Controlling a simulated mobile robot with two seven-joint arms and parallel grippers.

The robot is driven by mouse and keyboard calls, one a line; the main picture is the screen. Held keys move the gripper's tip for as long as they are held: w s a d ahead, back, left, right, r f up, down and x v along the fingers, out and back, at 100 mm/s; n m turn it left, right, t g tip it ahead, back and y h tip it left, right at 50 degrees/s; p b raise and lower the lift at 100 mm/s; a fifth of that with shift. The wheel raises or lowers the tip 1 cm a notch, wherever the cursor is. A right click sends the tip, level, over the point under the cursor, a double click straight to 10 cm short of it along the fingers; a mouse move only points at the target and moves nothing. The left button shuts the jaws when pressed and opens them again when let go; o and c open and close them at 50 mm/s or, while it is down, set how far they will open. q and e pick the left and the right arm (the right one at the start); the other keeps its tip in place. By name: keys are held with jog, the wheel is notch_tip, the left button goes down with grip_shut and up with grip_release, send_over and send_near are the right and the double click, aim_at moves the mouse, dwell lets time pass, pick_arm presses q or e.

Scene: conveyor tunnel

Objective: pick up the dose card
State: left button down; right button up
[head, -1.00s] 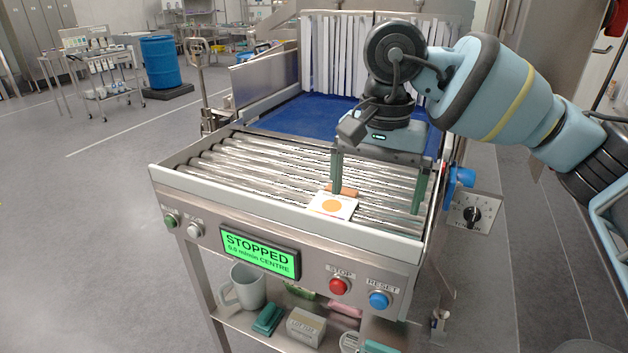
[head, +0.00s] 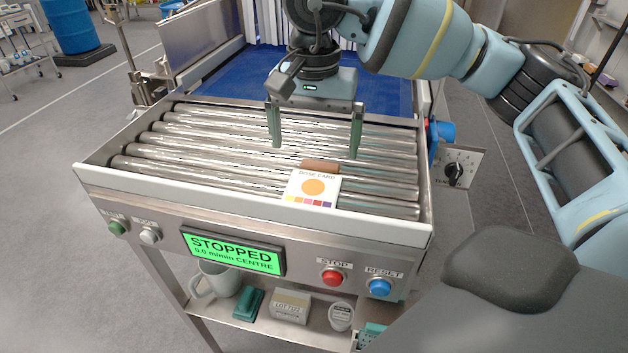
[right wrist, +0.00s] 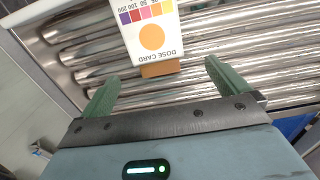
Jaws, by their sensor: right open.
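The dose card (head: 313,187) is white with an orange disc and a row of coloured squares. It lies on the steel rollers near the conveyor's front edge, with a brown block (head: 320,166) at its far edge. My right gripper (head: 315,151) is open and empty, above the rollers just behind the card. In the right wrist view the card (right wrist: 150,32) shows upside down ahead of my right gripper (right wrist: 161,71), with the brown block between card and fingers. The top of the card's picture is cut off there. My left gripper is not in view.
The conveyor's front rail (head: 250,206) runs close before the card. Below it are the green display (head: 233,253) reading STOPPED, a red stop button (head: 332,278) and a blue reset button (head: 380,287). A shelf underneath holds a mug (head: 215,280) and small items. Rollers to the left are clear.

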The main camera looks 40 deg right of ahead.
aim_at(317, 174)
jog(key=shift+s+d+f, duration=0.1)
jog(key=shift+d+f, duration=0.05)
jog(key=shift+f, duration=1.15)
jog(key=shift+s+d+f, duration=0.1)
jog(key=shift+f, duration=1.2)
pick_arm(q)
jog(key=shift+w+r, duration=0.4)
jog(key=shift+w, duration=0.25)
pick_arm(e)
jog(key=c, duration=1.1)
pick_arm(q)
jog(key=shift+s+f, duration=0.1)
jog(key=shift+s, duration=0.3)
pick_arm(e)
jog(key=shift+r, duration=0.15)
